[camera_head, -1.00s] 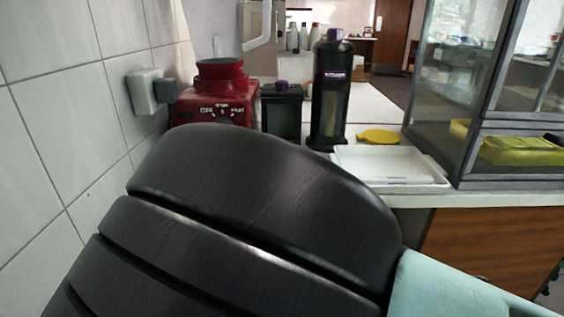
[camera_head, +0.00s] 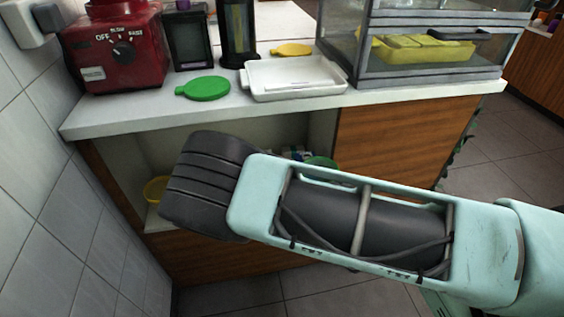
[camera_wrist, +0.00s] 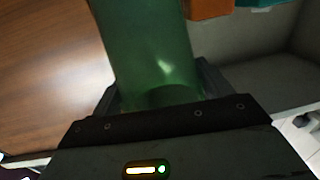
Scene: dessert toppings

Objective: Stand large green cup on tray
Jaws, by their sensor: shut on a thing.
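The large green cup (camera_wrist: 148,45), translucent and dark green, fills the upper middle of the wrist view. My gripper (camera_wrist: 160,88) is shut on it, with one dark finger on each side. In the head view, a bit of green (camera_head: 322,162) shows behind my arm at the open cabinet and seems to be the same cup. My gripper is hidden there by the arm.
A red blender base (camera_head: 115,50) and dark containers (camera_head: 188,42) stand at the back left. The counter edge (camera_head: 215,117) overhangs the cabinet. A yellow bowl (camera_head: 157,189) sits inside the cabinet.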

